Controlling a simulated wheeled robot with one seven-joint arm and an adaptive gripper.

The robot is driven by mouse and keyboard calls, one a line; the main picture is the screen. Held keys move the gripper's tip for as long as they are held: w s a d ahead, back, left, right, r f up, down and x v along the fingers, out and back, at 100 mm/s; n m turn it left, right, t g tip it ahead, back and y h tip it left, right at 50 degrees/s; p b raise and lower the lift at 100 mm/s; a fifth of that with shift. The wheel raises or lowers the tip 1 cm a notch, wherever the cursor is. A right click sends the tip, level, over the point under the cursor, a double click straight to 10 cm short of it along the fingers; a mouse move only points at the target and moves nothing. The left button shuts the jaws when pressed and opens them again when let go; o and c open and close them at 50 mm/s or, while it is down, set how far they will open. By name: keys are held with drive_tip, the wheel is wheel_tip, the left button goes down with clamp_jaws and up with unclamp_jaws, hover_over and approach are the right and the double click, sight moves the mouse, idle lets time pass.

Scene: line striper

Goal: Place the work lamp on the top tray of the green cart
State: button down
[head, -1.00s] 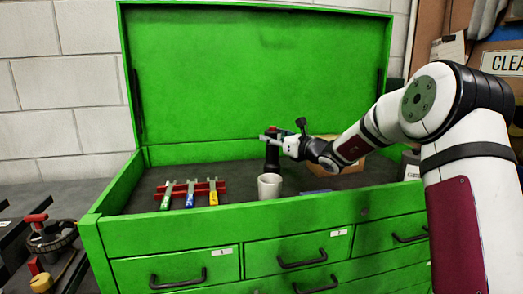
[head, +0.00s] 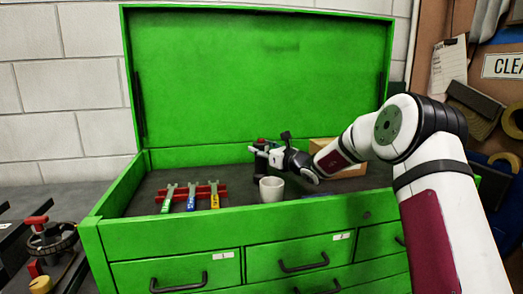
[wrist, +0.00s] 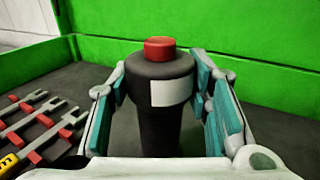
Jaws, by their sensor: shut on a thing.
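The work lamp, a black cylinder with a red top and a pale label, shows upright in the wrist view (wrist: 160,95). In the head view the lamp (head: 259,168) is small and partly covered by my gripper. My gripper (head: 264,152) is shut on its upper body, with a teal-padded finger on each side in the wrist view. The lamp is over the dark top tray (head: 148,190) of the green cart (head: 225,228), behind and left of a white mug. I cannot tell whether its base touches the tray.
The white mug (head: 272,189) stands close in front of the lamp. A red rack (head: 216,191) with several wrenches lies to the left. A cardboard box (head: 345,170) stands at the right behind my arm. The raised green lid (head: 255,75) closes off the back.

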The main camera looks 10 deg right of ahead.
drive_tip(key=c, duration=0.8)
unclamp_jaws()
drive_tip(key=shift+f, duration=0.1)
drive_tip(key=shift+c, duration=0.2)
drive_tip(key=shift+s+d, duration=0.15)
drive_tip(key=v, duration=1.1)
drive_tip(key=shift+s+p, duration=0.3)
drive_tip(key=shift+p, duration=0.15)
